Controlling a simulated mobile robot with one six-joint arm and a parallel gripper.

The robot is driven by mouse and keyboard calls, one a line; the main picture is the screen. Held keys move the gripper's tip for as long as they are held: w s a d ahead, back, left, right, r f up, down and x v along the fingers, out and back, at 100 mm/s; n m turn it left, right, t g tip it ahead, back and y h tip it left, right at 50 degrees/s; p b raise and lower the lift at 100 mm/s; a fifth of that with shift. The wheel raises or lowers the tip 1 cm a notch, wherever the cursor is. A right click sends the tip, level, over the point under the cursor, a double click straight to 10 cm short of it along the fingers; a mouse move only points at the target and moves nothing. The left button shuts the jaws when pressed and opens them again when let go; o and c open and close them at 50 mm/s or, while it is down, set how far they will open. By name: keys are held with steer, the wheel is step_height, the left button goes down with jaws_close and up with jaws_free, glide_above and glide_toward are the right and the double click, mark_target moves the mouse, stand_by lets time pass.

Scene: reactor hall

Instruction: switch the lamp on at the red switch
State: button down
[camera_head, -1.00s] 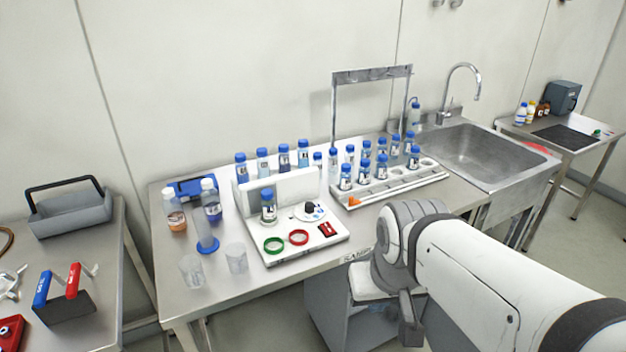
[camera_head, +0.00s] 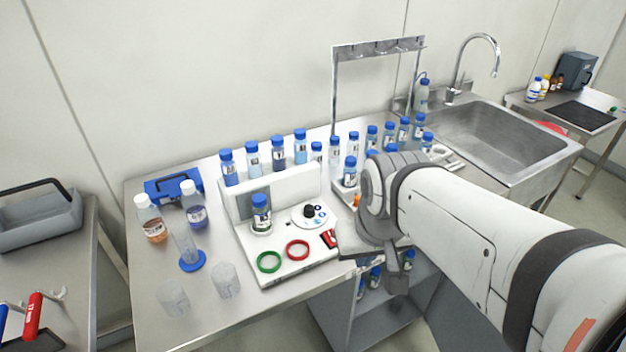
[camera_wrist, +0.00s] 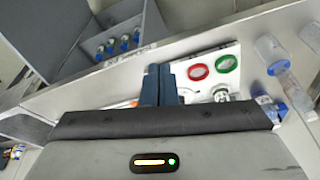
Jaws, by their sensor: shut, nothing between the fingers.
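The red switch (camera_head: 328,238) sits at the right end of the white station's base (camera_head: 290,268), beside a red ring (camera_head: 297,250) and a green ring (camera_head: 268,262). My arm's wrist is just right of the switch and covers part of the station's right side in the head view. In the wrist view my gripper (camera_wrist: 160,84) is shut and empty, its dark blue fingers together over the edge of the station. The red ring (camera_wrist: 199,71) and green ring (camera_wrist: 227,63) lie right of the fingers. The switch is not visible there. I cannot pick out the lamp.
A capped vial (camera_head: 261,215) and a black knob (camera_head: 309,210) are on the station. Blue-capped vials stand behind it and in a rack at right. Clear beakers (camera_head: 224,279) and bottles (camera_head: 151,218) are on the left. A sink (camera_head: 500,140) is at the right.

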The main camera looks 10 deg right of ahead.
mark_target(328, 231)
steer(key=w+n+g+b, duration=0.1)
steer(key=w+n+b, duration=0.2)
steer(key=w, duration=1.6)
steer(key=shift+w+f+n+y+b, duration=0.15)
steer(key=shift+f+n+y+b, duration=0.15)
steer(key=shift+b, duration=0.2)
steer(key=shift+a, duration=0.1)
steer(key=f, duration=0.4)
steer(key=w+f, duration=0.1)
steer(key=f, duration=0.4)
steer(key=w+f, duration=0.1)
steer(key=f, duration=0.4)
steer(key=shift+a+p, duration=0.35)
steer(key=shift+p, duration=0.05)
